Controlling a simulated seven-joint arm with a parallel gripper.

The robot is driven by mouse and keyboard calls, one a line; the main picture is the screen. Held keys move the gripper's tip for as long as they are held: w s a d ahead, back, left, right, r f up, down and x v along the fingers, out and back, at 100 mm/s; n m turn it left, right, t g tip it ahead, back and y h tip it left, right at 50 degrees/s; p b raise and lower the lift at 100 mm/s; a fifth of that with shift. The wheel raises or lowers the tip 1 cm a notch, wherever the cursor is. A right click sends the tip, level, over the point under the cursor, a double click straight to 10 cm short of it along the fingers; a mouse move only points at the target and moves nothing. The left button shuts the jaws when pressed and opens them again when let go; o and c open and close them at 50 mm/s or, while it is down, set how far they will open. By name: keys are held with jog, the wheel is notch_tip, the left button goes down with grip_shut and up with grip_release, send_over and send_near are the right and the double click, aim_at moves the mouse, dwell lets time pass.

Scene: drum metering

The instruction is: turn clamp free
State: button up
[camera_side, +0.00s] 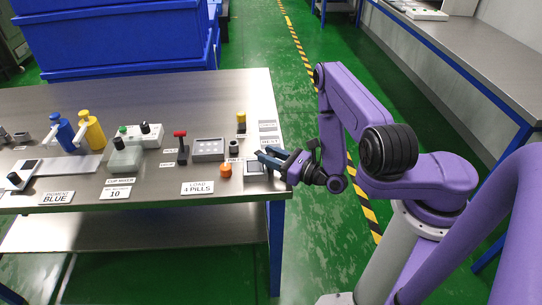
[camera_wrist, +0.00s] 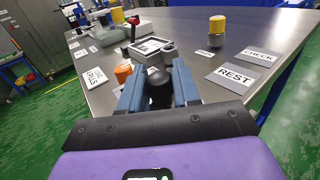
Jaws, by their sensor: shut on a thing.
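My gripper (camera_side: 266,155) is at the right end of the steel table in the side view, low over the tabletop. In the wrist view its two blue fingers (camera_wrist: 158,78) are closed on a black round-topped knob (camera_wrist: 160,90), one finger on each side. The knob's lower part is hidden between the fingers. I cannot tell from these views whether this knob is the clamp or part of it. An orange knob (camera_side: 225,170) stands just left of the gripper; it also shows in the wrist view (camera_wrist: 123,72).
A grey framed box (camera_side: 208,150), a red-topped lever (camera_side: 181,147) and a yellow-topped cylinder (camera_side: 241,122) stand nearby. A REST card (camera_wrist: 237,77) lies right of the fingers. Blue and yellow bottles (camera_side: 91,131) stand farther left. The table's back middle is clear.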

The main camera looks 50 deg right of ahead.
jog(key=shift+m+h, duration=0.9)
jog(key=shift+h, duration=0.7)
jog(key=o, duration=0.9)
jog(key=shift+n+g+y, duration=0.55)
jog(key=shift+n+y, duration=0.95)
jog(key=shift+y, duration=0.85)
jog(key=shift+n+g+y, duration=0.55)
jog(key=shift+n+y, duration=0.95)
jog(key=shift+y, duration=0.85)
